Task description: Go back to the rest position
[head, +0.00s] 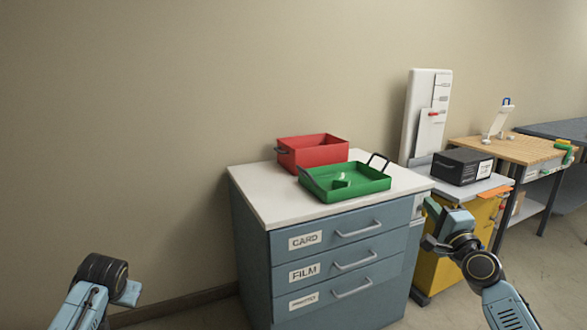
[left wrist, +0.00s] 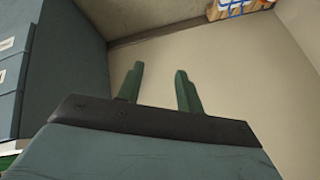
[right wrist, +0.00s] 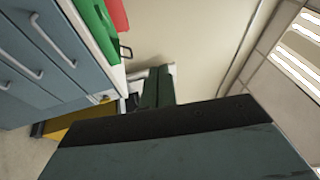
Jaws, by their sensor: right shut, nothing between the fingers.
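My right gripper (head: 432,212) is raised in front of the right end of the blue drawer cabinet (head: 345,250). In the right wrist view its two fingers (right wrist: 158,86) are together with nothing between them. My left gripper (head: 131,294) is low at the left, apart from the cabinet, in front of the bare wall. In the left wrist view its two green fingers (left wrist: 159,88) stand apart with nothing between them.
A red bin (head: 312,152) and a green tray (head: 370,184) with a small green object inside stand on the cabinet's white top. Right of it are a black box (head: 462,166), a yellow cabinet (head: 450,238) and a wooden bench (head: 500,150). Free room lies left of the cabinet.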

